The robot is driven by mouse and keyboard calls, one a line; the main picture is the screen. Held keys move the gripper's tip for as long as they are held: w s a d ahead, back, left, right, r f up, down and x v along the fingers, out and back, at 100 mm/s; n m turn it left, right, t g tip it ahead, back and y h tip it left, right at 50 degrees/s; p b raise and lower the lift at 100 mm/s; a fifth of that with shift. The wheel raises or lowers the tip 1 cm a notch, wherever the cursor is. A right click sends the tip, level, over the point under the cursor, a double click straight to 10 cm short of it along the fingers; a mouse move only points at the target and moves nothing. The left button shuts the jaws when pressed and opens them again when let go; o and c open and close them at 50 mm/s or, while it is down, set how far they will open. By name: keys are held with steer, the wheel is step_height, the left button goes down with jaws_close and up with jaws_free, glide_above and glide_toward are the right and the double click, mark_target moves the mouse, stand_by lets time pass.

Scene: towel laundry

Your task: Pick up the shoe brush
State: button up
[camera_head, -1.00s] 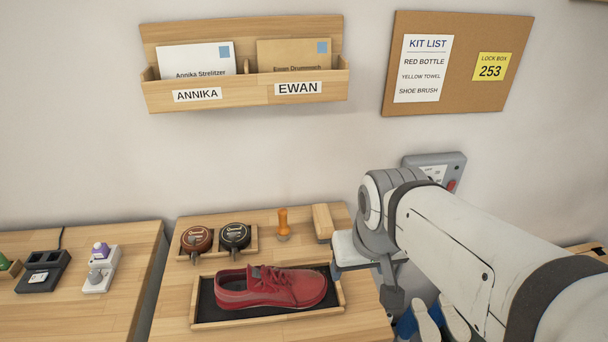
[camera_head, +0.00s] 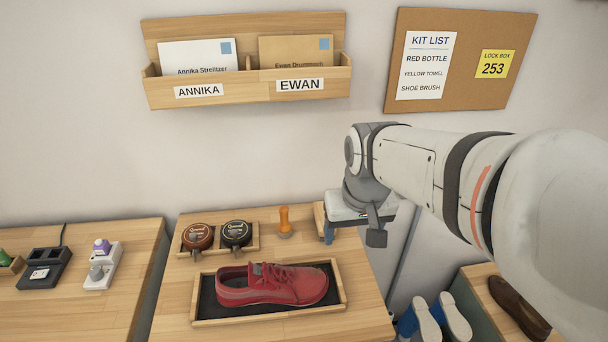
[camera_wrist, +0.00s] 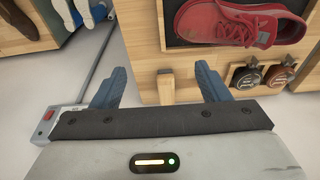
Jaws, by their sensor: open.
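The shoe brush, seen as a light wooden block (camera_wrist: 166,87), lies at the table's edge in the wrist view, between my two blue fingers. In the head view only a sliver of the wooden block (camera_head: 319,216) shows, the rest hidden by my gripper. My gripper (camera_wrist: 161,70) is open and empty, above the block and apart from it as far as I can tell. The block's bristles are not visible.
An orange-handled tool (camera_head: 284,222) stands just left of the block. Two polish tins (camera_head: 235,235) sit in a small tray. A red shoe (camera_head: 275,284) lies in a framed tray (camera_head: 214,320). A lower shelf with a brown shoe (camera_head: 516,305) is at right.

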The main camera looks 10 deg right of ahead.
steer(key=w+f, duration=0.3)
steer(key=w, duration=0.4)
steer(key=w+f+g, duration=0.1)
steer(key=w+f, duration=0.2)
steer(key=w, duration=0.5)
steer(key=w+f+g+b, duration=0.1)
steer(key=w+f, duration=0.3)
steer(key=w, duration=0.3)
steer(key=shift+w+d, duration=0.3)
steer(key=shift+w+f, duration=0.35)
steer(key=shift+f, duration=0.15)
steer(key=f, duration=0.2)
steer(key=f+p, duration=0.1)
steer(key=f, duration=0.2)
steer(key=s+f, duration=0.1)
steer(key=f, duration=0.1)
steer(key=shift+a+f, duration=0.15)
steer(key=shift+a, duration=0.25)
steer(key=shift+c, duration=0.3)
steer(key=c, duration=1.1)
steer(key=shift+c, duration=0.2)
